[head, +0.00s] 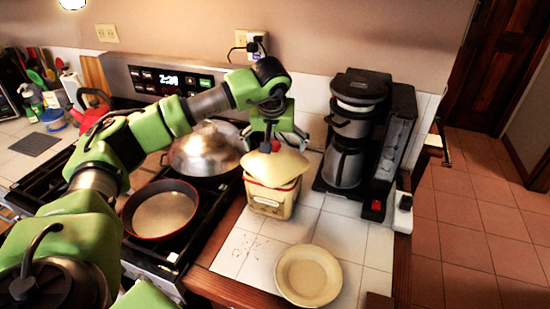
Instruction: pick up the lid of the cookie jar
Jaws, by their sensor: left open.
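The cookie jar (271,202) is a square cream container with reddish trim, standing on the white tiled counter between the stove and the coffee maker. Its pale yellow lid (278,168) is on top and looks slightly askew over the jar's rim. A small red knob (276,146) shows at the lid's top. My left gripper (275,140) is open right above the lid, with its fingers spread to either side around the knob. I cannot tell whether the fingers touch the lid. My right gripper is not in view.
A black coffee maker (347,135) stands close on the right of the jar. A round yellow plate (308,275) lies in front. On the stove at left are a domed metal pan or lid (205,150) and a red-rimmed frying pan (160,210). Bare tiles lie between jar and plate.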

